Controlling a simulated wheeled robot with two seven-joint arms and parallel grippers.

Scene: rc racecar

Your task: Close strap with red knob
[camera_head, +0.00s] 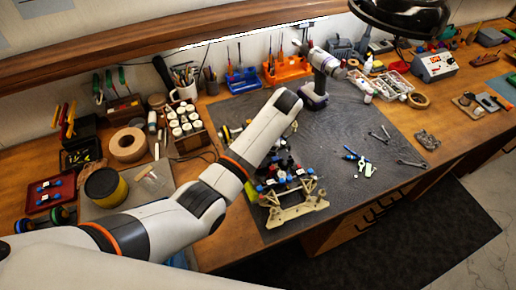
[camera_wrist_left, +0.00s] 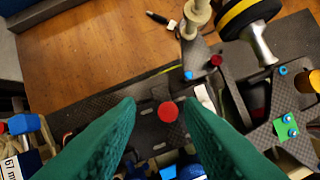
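The racecar chassis (camera_head: 290,188) lies on the dark mat, partly hidden by my left arm in the head view. In the left wrist view, a round red knob (camera_wrist_left: 168,111) sits on a dark strap-like part of the car. My left gripper (camera_wrist_left: 158,106) is open, its two green fingers on either side of the red knob with visible gaps. I cannot tell whether it touches the strap. In the head view my left gripper is hidden behind the arm.
A cordless drill (camera_head: 318,75) stands behind the car. Loose tools (camera_head: 381,135) and a blue-handled tool (camera_head: 352,154) lie to its right. A yellow-rimmed wheel (camera_wrist_left: 245,12) is near the upper right in the wrist view. The mat's right part is mostly free.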

